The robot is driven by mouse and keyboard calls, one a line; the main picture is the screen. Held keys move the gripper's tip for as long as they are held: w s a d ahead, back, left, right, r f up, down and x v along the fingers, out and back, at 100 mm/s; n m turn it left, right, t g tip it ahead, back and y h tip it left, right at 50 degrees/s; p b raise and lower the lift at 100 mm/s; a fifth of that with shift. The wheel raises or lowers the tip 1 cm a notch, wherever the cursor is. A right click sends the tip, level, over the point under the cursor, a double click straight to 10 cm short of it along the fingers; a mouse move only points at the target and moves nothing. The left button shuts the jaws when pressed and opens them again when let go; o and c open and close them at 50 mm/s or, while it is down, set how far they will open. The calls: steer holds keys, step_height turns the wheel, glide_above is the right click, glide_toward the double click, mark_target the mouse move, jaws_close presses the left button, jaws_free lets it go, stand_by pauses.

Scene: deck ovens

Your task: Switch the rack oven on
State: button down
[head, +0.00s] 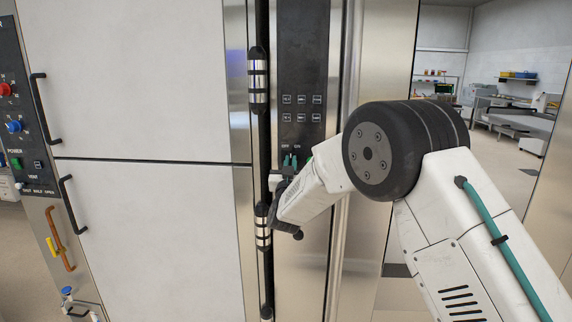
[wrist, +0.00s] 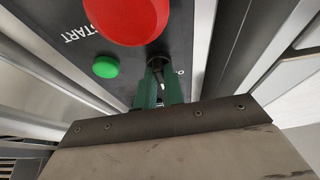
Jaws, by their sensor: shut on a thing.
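The rack oven's tall dark control panel (head: 302,50) is in the middle of the head view, with small OFF and ON labels above my gripper (head: 289,163). In the wrist view my gripper (wrist: 165,92) has its green fingers closed around a small dark switch knob (wrist: 157,64) on the panel. A pale mark shows on the knob; the fingers hide much of it, and I cannot tell its setting. A large red button (wrist: 127,18) and a green button (wrist: 106,67) beside the word START are close by. In the head view my arm hides the lower panel.
Left of the panel stands a deck oven with white doors (head: 140,80), black handles (head: 43,108) and its own knobs and green POWER switch. A vertical steel bar (head: 340,250) runs right of the panel. Open floor and a counter (head: 510,120) lie far right.

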steer(key=m+h, duration=0.1)
steer(key=m, duration=0.1)
steer(key=m+h, duration=0.1)
steer(key=m, duration=0.2)
steer(key=m+g+h, duration=0.1)
steer(key=m+h, duration=0.1)
steer(key=m, duration=0.1)
steer(key=shift+a, duration=0.35)
steer(key=shift+m, duration=0.5)
steer(key=c, duration=1.5)
jaws_free()
steer(key=shift+d, duration=0.1)
steer(key=v, duration=0.8)
steer(key=shift+w, duration=0.1)
